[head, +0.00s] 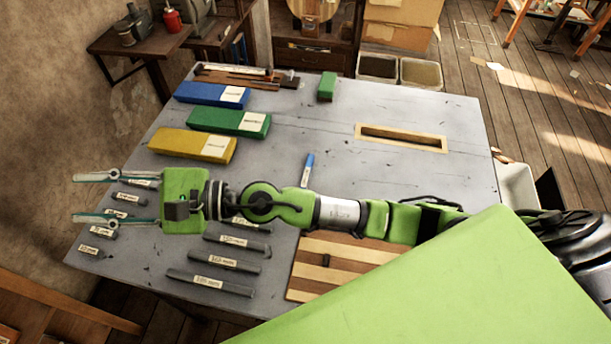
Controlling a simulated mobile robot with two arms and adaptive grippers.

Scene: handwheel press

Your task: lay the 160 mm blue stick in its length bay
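A short blue stick (308,168) with a pale lower end stands out on the grey table, just beyond my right forearm; its near end is close to the arm, and I cannot read a length on it. Dark, labelled length bays lie in rows at the table's front left; one long bay (211,283) is at the front, and my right gripper and arm cover parts of others. The labels are too small to read surely. My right gripper (77,198) reaches left over the shorter bays, its two fingers wide apart with nothing between them. My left gripper is out of view.
Blue (200,93), green (215,119) and yellow (180,142) labelled blocks lie at the left. A small green block (327,86) is at the back. A wooden-framed slot (400,137) and a striped board (310,270) are on the table. The right back is clear.

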